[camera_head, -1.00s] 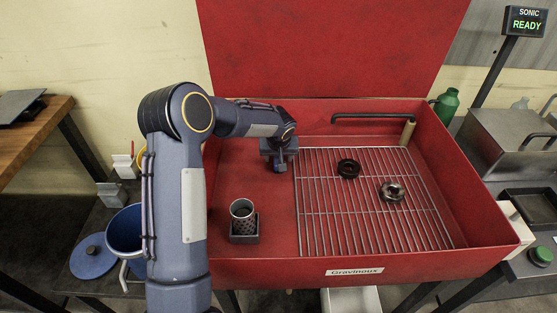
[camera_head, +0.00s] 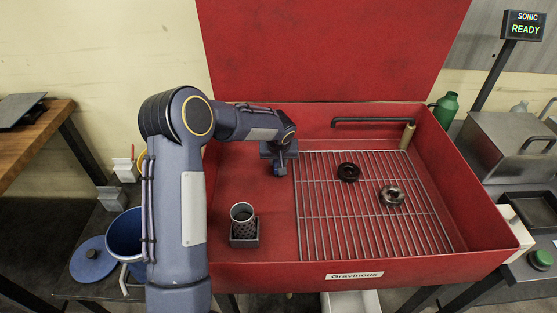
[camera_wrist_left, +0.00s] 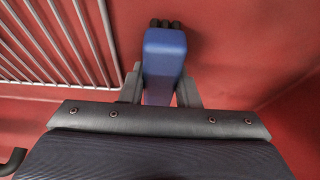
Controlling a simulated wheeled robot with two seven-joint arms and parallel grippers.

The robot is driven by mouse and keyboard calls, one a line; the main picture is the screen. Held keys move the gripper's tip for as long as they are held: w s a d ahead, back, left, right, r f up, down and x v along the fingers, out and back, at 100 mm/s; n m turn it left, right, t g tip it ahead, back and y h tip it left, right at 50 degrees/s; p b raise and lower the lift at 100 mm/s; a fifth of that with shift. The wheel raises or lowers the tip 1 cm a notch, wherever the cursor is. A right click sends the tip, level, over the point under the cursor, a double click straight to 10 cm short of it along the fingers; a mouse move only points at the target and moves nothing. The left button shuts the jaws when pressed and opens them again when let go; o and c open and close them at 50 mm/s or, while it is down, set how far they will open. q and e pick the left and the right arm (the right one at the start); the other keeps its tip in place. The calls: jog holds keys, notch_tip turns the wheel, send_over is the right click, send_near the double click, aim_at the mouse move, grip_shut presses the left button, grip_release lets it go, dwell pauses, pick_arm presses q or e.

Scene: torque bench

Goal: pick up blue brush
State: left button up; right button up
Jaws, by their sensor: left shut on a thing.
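The blue brush (camera_wrist_left: 163,58) shows in the left wrist view, with dark bristle tufts at its far end. My left gripper (camera_wrist_left: 160,92) is shut on its handle, one finger on each side. In the head view my left gripper (camera_head: 279,168) is over the red basin's floor, just left of the wire rack. Only a small blue part of the brush shows below it there. I cannot tell whether the brush touches the basin floor. My right gripper is not in view.
The red basin (camera_head: 400,268) has a raised lid behind. A wire rack (camera_head: 345,215) holds a black ring (camera_head: 348,172) and a metal ring part (camera_head: 392,195). A blue bucket (camera_head: 124,232) is outside, left.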

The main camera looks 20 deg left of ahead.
pick_arm(q)
jog(key=shift+r+p, duration=0.35)
notch_tip(320, 180, up, 3)
jog(key=shift+f, duration=0.15)
jog(key=s+r, duration=0.1)
jog(key=s+d+r, duration=0.1)
jog(key=r, duration=0.1)
jog(key=s+d+r+b, duration=0.1)
jog(key=r, duration=0.1)
jog(key=shift+s+r, duration=0.1)
jog(key=shift+s, duration=0.25)
jog(key=s+d+r+b, duration=0.1)
jog(key=s+d+r, duration=0.3)
jog(key=s, duration=0.5)
jog(key=shift+r, duration=0.4)
jog(key=o, duration=0.4)
jog(key=shift+c, duration=1)
jog(key=shift+w+d, duration=0.1)
